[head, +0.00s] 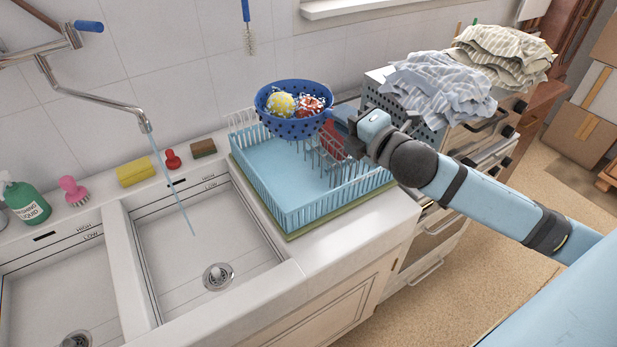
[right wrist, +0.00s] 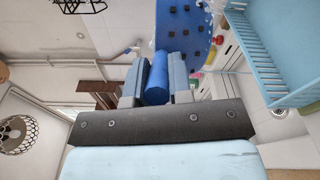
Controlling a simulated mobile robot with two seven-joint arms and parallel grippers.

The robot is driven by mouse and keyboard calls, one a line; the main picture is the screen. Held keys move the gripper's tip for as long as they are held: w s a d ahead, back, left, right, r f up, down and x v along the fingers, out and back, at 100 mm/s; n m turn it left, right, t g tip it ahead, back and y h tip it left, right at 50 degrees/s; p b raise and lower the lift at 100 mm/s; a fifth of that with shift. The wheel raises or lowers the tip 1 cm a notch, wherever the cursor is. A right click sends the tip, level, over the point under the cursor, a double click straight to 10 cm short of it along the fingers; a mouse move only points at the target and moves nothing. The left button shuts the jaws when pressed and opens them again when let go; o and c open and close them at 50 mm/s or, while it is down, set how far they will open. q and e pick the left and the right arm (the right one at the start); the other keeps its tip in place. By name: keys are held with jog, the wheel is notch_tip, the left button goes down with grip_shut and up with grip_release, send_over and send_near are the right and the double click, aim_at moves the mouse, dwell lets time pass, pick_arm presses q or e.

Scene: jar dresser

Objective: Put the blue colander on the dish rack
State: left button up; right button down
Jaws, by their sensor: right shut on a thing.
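The blue colander (head: 291,128) is a dark blue bowl with holes, over the back part of the light blue dish rack (head: 305,213). It holds a yellow item (head: 281,104) and a red one (head: 311,104), both with white specks. My right gripper (head: 345,124) reaches in from the right and is shut on the colander's blue handle. In the right wrist view the handle (right wrist: 157,80) lies between the two fingers, with the perforated bowl (right wrist: 180,28) beyond and the rack (right wrist: 290,60) at upper right. Whether the colander touches the rack is unclear. My left gripper is out of view.
The double sink (head: 200,235) with a running tap (head: 105,97) is left of the rack. A red item (head: 332,142) stands in the rack's wire dividers. Folded striped cloths (head: 440,85) lie on the appliance at right. The rack's front floor is clear.

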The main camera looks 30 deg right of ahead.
notch_tip(320, 180, down, 20)
jog(key=b, duration=0.1)
jog(key=shift+r, duration=0.15)
dwell(0.3)
jog(key=shift+f+b, duration=0.55)
jog(key=shift+f, duration=0.05)
jog(key=c, duration=1.3)
grip_release()
jog(key=shift+s, duration=0.1)
